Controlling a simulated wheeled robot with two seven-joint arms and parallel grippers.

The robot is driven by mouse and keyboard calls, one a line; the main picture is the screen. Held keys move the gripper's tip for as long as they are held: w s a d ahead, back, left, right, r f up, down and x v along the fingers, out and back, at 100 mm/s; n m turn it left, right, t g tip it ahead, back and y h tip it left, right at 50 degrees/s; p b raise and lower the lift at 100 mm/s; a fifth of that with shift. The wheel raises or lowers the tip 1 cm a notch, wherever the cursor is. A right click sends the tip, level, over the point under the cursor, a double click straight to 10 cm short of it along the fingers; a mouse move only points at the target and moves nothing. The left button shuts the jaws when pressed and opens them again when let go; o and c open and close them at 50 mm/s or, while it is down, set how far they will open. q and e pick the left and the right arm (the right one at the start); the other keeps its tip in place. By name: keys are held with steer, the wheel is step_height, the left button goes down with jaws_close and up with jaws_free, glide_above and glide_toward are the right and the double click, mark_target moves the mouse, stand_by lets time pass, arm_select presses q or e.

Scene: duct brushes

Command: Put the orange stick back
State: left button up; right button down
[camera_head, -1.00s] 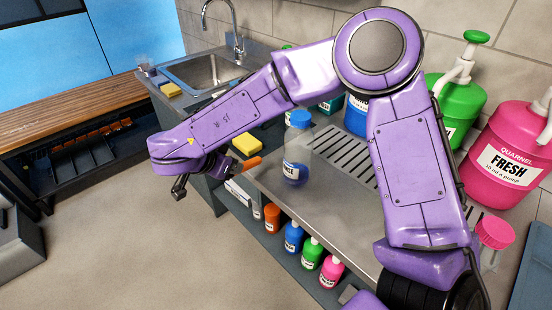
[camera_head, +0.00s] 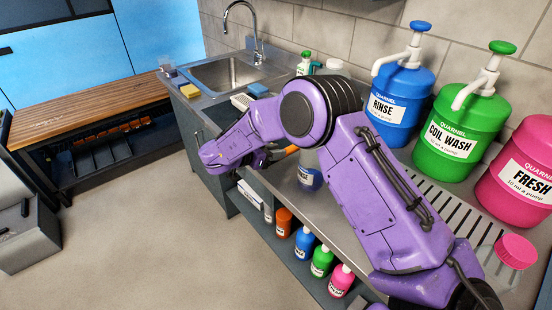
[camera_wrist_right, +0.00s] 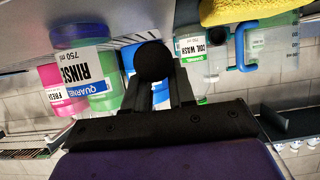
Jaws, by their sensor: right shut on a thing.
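The orange stick (camera_head: 290,149) shows as a short orange length in the head view, just right of my right gripper (camera_head: 262,157) and left of a counter bottle. My right gripper is shut on the orange stick and holds it above the counter edge; the arm hides most of the jaws. In the right wrist view my gripper (camera_wrist_right: 155,85) shows dark fingers with a round black end (camera_wrist_right: 152,60) between them; I cannot tell whether that is part of the stick. No orange shows there. My left gripper is not in view.
A clear RINSE bottle (camera_head: 310,170) stands on the counter close behind the gripper. Large blue (camera_head: 400,100), green (camera_head: 462,120) and pink (camera_head: 518,175) pump containers line the wall. Small bottles (camera_head: 303,243) stand on the lower shelf. The wooden bench (camera_head: 90,108) is at the left.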

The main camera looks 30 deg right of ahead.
mark_target(276, 162)
steer(key=f, duration=0.2)
steer(key=d+f, duration=0.1)
steer(key=f, duration=0.1)
steer(key=shift+w+f, duration=0.1)
steer(key=shift+w, duration=0.05)
steer(key=shift+f, duration=0.2)
steer(key=c, duration=0.9)
jaws_free()
steer(key=shift+c, duration=0.2)
steer(key=shift+r, duration=0.2)
steer(key=b+v, duration=0.1)
steer(key=v, duration=1.1)
steer(key=shift+b, duration=0.35)
